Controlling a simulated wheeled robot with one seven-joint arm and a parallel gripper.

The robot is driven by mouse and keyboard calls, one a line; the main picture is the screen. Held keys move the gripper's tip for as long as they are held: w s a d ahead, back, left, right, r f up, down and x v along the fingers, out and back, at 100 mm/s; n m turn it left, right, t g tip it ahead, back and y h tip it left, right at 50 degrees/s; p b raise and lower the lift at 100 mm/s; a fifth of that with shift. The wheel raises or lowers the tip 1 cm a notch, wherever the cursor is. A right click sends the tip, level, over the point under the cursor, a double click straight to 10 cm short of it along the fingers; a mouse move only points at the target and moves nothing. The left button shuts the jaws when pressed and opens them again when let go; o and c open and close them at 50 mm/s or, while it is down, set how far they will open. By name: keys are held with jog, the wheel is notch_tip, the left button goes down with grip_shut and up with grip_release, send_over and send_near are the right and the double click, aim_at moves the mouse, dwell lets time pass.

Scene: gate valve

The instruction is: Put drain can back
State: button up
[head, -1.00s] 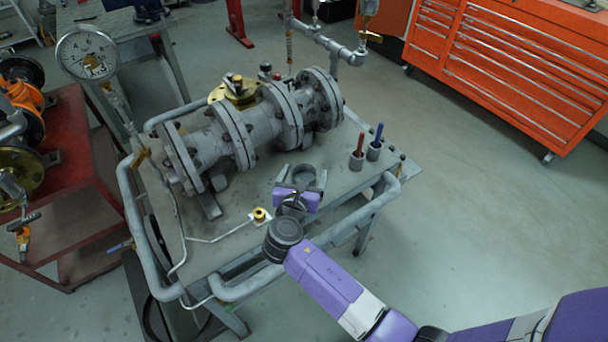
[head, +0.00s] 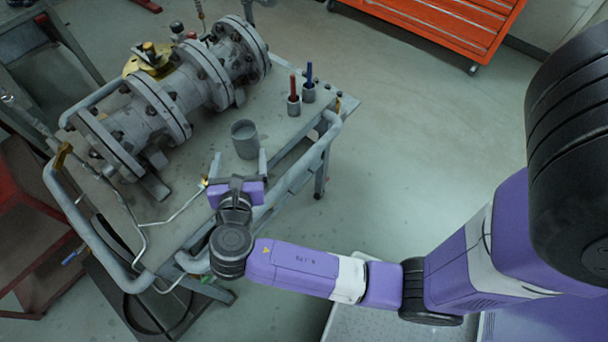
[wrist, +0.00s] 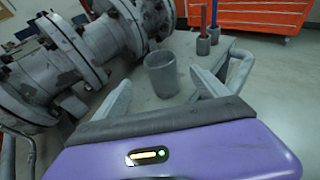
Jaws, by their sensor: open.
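The grey drain can (head: 245,139) stands upright on the grey bench top, in front of the gate valve. It also shows in the wrist view (wrist: 161,74), beyond the fingertips and between their lines. My gripper (head: 238,164) is open and empty, just on the near side of the can. In the wrist view its two pale fingers (wrist: 160,86) are spread apart, with a gap between them and the can. The grey flanged gate valve (head: 165,108) lies along the back of the bench.
Two small grey holders with a red marker (head: 293,92) and a blue marker (head: 309,82) stand right of the can. A tubular rail (head: 318,155) runs along the bench's near edge. Thin tubing (head: 165,222) lies at left. An orange tool cabinet (head: 440,22) stands behind.

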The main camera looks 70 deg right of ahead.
jog(key=s+a+f+m+y, duration=0.1)
jog(key=s+f, duration=0.1)
jog(key=s+a+f+m+t+y, duration=0.1)
jog(key=s+a+f+y, duration=0.1)
jog(key=f, duration=0.1)
jog(key=s+a+f+m+t+y, duration=0.1)
jog(key=s+f+y, duration=0.1)
jog(key=shift+s+a+f, duration=0.15)
jog(key=shift+s+f, duration=0.1)
jog(key=shift+f, duration=0.05)
jog(key=s+a+m+t+y, duration=0.1)
jog(key=s+a+m+y, duration=0.45)
jog(key=s, duration=0.25)
jog(key=s+a+r+m+t+y, duration=0.1)
jog(key=s+r+m+t, duration=0.1)
jog(key=s+r+m, duration=0.3)
jog(key=s+a+r+m+t+y, duration=0.1)
jog(key=s+r+m+t, duration=0.2)
jog(key=s+r+m, duration=0.3)
notch_tip(320, 180, up, 6)
jog(key=m, duration=0.4)
jog(key=shift+s+a+r, duration=0.2)
jog(key=shift+a, duration=0.1)
